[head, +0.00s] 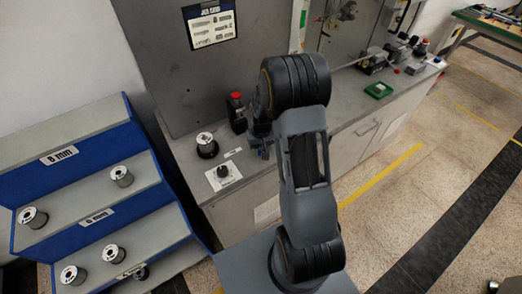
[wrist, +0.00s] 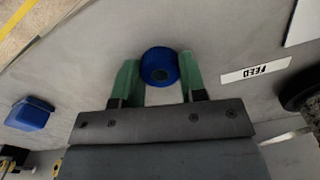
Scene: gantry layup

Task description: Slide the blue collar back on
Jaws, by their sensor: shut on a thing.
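A blue block (wrist: 30,113) lies left of the gripper in the wrist view. A FEED label (wrist: 256,70) and a dark round part (wrist: 304,95) are to the right. In the head view, a red-topped box (head: 236,112), a spool (head: 207,145) and a knob (head: 222,172) stand on the bench.

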